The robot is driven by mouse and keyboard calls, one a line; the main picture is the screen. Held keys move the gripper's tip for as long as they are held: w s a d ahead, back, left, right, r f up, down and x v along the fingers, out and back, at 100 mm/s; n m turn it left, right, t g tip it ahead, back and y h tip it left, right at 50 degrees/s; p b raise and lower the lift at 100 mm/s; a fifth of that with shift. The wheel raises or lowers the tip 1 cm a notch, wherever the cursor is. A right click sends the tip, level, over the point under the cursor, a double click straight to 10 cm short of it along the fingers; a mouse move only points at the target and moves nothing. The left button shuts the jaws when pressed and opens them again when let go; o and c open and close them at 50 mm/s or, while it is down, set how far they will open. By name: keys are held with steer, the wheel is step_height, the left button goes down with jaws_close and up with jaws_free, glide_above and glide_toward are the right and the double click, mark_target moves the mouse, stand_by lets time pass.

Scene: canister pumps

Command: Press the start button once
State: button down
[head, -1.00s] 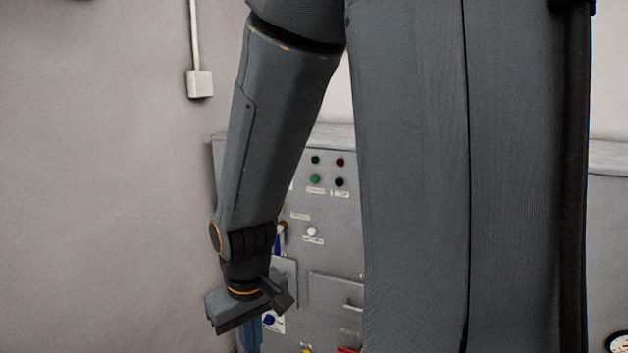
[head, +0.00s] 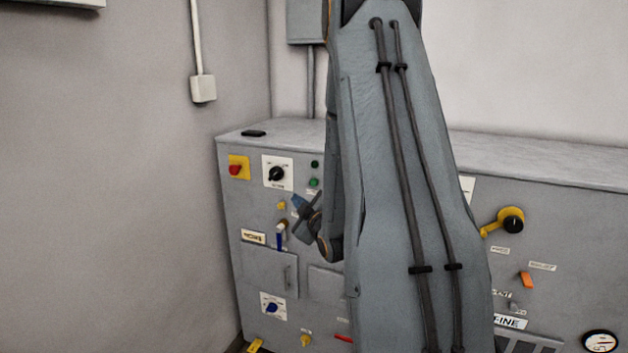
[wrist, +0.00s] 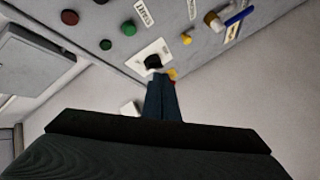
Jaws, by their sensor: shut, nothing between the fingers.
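The green button (head: 313,183), which I take for the start button, is on the upper grey panel, below a small dark green lamp (head: 314,164). It also shows in the wrist view (wrist: 129,28), near a white label too small to read. My gripper (head: 298,201) is just below and left of the button in the head view, pointing up and left. In the wrist view its closed, empty fingers (wrist: 162,84) point toward the black rotary selector (wrist: 153,61), apart from the green button. The gap to the panel is hard to judge.
A red button on a yellow plate (head: 237,168) and the black selector (head: 277,174) sit left of the green button. A red lamp (wrist: 69,17) is beside the green controls. A blue-handled valve (head: 280,238) is below. My arm hides the panel's middle.

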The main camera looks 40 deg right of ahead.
mark_target(314, 182)
steer(key=shift+d+r, duration=0.1)
stand_by(0.3)
steer(key=shift+w+d, duration=0.75)
steer(key=shift+d, duration=0.5)
steer(key=shift+w+d, duration=0.75)
steer(key=shift+d, duration=0.5)
steer(key=shift+w+d, duration=0.75)
steer(key=shift+d, duration=0.5)
steer(key=shift+w+d+b, duration=0.2)
steer(key=shift+d+b, duration=0.15)
steer(key=shift+d, duration=0.05)
steer(key=shift+w+d, duration=0.25)
steer(key=shift+d, duration=0.15)
steer(key=shift+s+a, duration=0.1)
steer(key=shift+a, duration=0.05)
stand_by(0.3)
steer(key=shift+s+a, duration=0.35)
steer(key=shift+a, duration=0.3)
steer(key=shift+a, duration=0.1)
